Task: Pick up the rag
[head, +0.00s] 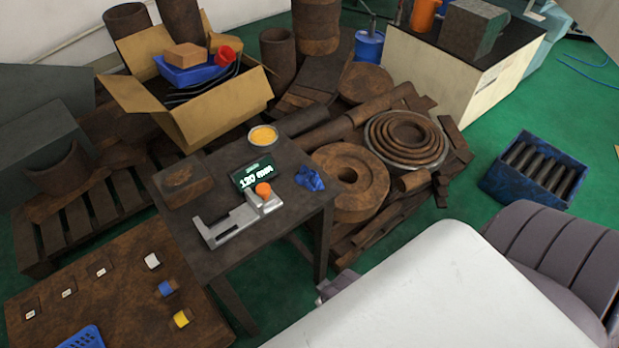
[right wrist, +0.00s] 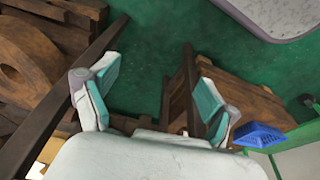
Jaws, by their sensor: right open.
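The rag (head: 309,179) is a small crumpled blue cloth. In the head view it lies near the right edge of the dark table (head: 290,152). I cannot make it out in the right wrist view. My right gripper (right wrist: 157,85) is open, with its two teal-padded fingers spread apart and nothing between them. Green floor and dark table legs show beyond the fingers. My left gripper is not in view.
On the table are a grey metal fixture with an orange knob (head: 263,189), a dark green box (head: 256,174), a yellow-filled bowl (head: 263,137) and a brown block (head: 185,184). Rusty rings and bars crowd behind it.

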